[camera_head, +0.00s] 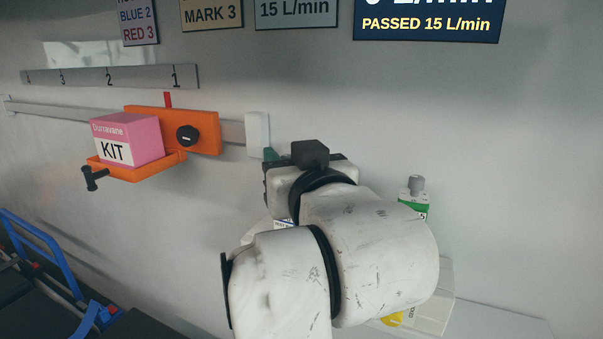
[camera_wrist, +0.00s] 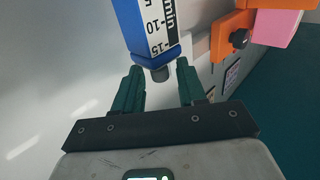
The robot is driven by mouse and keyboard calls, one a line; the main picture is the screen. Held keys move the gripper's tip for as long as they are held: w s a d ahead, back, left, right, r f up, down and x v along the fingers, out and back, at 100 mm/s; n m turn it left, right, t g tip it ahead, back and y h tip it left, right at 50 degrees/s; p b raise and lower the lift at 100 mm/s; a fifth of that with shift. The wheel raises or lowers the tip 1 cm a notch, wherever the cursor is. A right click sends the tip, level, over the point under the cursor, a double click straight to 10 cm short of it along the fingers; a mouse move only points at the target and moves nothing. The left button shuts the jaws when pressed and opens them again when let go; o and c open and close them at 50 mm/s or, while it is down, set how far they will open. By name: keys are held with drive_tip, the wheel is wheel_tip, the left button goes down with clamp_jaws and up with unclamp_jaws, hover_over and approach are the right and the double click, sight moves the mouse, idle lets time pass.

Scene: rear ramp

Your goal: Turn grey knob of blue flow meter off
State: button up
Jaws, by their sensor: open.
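The blue flow meter (camera_wrist: 148,30) shows in the wrist view as a white and blue body with a black scale reading 10 and 15 and a blue band at its end. Its grey knob (camera_wrist: 160,74) sticks out below that band. My gripper (camera_wrist: 159,68) is open, with one green finger on each side of the knob and a visible gap on both sides. Whether the fingertips reach past the knob in depth is hard to tell. In the head view my arm hides nearly all of this meter and most of my gripper.
A green-and-white meter with a grey knob (camera_head: 416,185) stands right of my arm. An orange bracket (camera_head: 212,128) with a black knob holds a pink KIT box (camera_head: 128,138) on the wall rail, left. Signs hang above. A blue frame (camera_head: 45,260) stands lower left.

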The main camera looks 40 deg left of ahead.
drive_tip(key=v, duration=0.9)
drive_tip(key=shift+s+d, duration=0.25)
